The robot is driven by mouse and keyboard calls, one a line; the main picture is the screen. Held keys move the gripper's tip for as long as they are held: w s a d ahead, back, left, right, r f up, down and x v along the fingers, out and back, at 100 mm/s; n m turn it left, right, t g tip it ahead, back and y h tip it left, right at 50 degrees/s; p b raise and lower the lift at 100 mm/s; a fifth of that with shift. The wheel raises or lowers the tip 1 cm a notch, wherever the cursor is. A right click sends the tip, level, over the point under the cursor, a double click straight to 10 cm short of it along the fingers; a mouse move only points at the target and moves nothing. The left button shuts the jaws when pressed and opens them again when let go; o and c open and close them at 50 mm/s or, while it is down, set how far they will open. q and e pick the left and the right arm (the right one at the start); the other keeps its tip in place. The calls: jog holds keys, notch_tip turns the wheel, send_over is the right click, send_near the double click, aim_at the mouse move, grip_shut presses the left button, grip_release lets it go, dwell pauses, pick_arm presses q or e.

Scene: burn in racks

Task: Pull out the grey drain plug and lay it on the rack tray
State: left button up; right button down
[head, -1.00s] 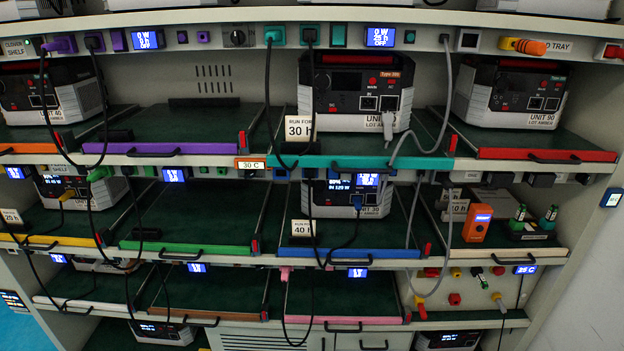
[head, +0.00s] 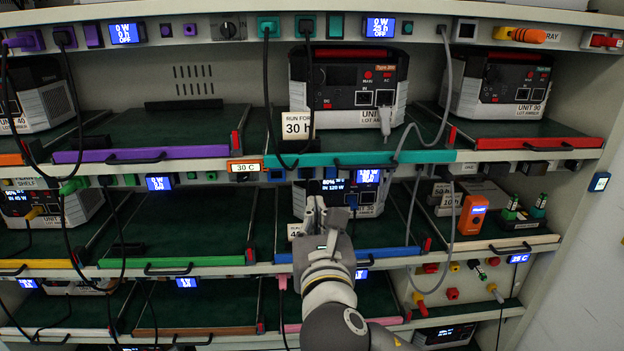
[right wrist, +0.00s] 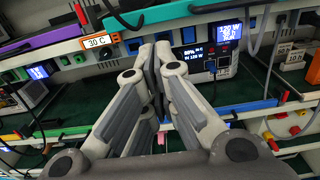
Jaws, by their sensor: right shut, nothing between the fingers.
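A grey plug (head: 385,119) sits in the front of the unit (head: 349,88) behind the 30 h card, in the top row. A grey cable (head: 445,75) hangs from the rail above and loops down near it. That unit stands on a green rack tray (head: 265,125) with a teal front edge. My right gripper (head: 316,207) is shut and empty, lower than the plug and left of it, in front of the middle row. In the right wrist view its closed fingers (right wrist: 157,60) point at the rack, with nothing between them. My left gripper is not in view.
Black cables (head: 309,100) hang in front of the teal-edged tray. A card marked 30 h (head: 297,124) stands at its left front. The purple-edged tray (head: 140,155) to the left has bare green surface. An orange device (head: 473,214) stands in the middle row, right.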

jog(key=w+p, duration=0.2)
jog(key=w, duration=1.1)
jog(key=shift+w+a+p, duration=0.15)
jog(key=shift+w+p, duration=0.05)
jog(key=shift+p, duration=0.15)
